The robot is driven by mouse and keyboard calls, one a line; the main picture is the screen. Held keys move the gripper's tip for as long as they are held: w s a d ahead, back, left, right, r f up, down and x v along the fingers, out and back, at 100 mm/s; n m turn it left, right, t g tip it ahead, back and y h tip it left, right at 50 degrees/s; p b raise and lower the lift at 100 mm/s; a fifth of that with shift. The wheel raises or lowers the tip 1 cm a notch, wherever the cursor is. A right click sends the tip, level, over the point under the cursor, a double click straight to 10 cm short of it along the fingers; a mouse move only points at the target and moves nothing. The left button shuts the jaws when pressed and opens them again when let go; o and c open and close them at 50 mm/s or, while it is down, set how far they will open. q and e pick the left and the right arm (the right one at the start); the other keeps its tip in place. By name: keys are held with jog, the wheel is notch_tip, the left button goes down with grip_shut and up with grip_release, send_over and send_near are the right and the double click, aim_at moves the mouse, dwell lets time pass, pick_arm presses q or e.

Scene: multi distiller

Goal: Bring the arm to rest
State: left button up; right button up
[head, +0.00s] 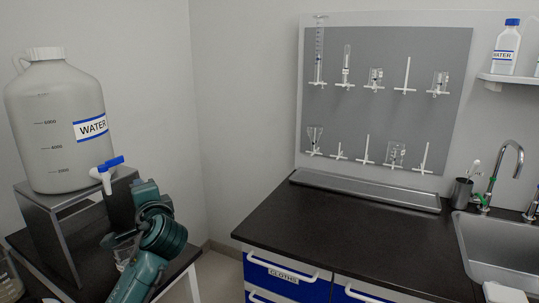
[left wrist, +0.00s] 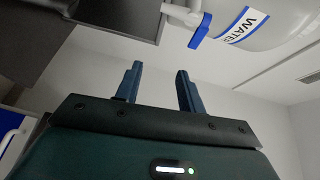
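My left arm shows in the head view at the lower left, in front of the water jug's stand. In the left wrist view, my left gripper (left wrist: 160,72) has its two blue fingers apart, with nothing between them. A large white water jug (head: 55,120) with a white tap and blue handle (head: 107,165) stands on a metal stand (head: 60,205), above and beside my arm. The tap (left wrist: 182,14) and jug (left wrist: 265,25) also show in the left wrist view. A clear glass vessel (head: 122,262) is partly hidden by my arm. My right gripper is not in view.
A pegboard (head: 388,105) with glassware hangs above a dark counter (head: 330,225). A long grey tray (head: 365,193) lies along the wall. A sink (head: 500,250) with a tap is at the right. A floor gap separates the dark left table from the counter.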

pick_arm(q)
jog(key=s+d+f+h+p, duration=0.1)
jog(key=s+d+f+h, duration=0.2)
jog(key=f, duration=0.4)
jog(key=s+d+f+g+h, duration=0.1)
jog(key=s+d+f+h, duration=0.25)
jog(key=f, duration=0.45)
jog(key=s+d+f+h+p, duration=0.1)
jog(key=s+d+f+h, duration=0.2)
jog(key=f, duration=0.4)
jog(key=s+d+f+n+g+h, duration=0.1)
jog(key=s+d+f+n+h, duration=0.1)
jog(key=s, duration=0.8)
jog(key=s+d+f+n+h, duration=0.2)
jog(key=s+d+f+n, duration=0.2)
jog(key=s, duration=0.6)
notch_tip(320, 180, down, 3)
jog(key=shift+s+d+f+n+g+h+p, duration=0.2)
jog(key=shift+d+n+g+h+p, duration=0.2)
jog(key=shift+d, duration=0.85)
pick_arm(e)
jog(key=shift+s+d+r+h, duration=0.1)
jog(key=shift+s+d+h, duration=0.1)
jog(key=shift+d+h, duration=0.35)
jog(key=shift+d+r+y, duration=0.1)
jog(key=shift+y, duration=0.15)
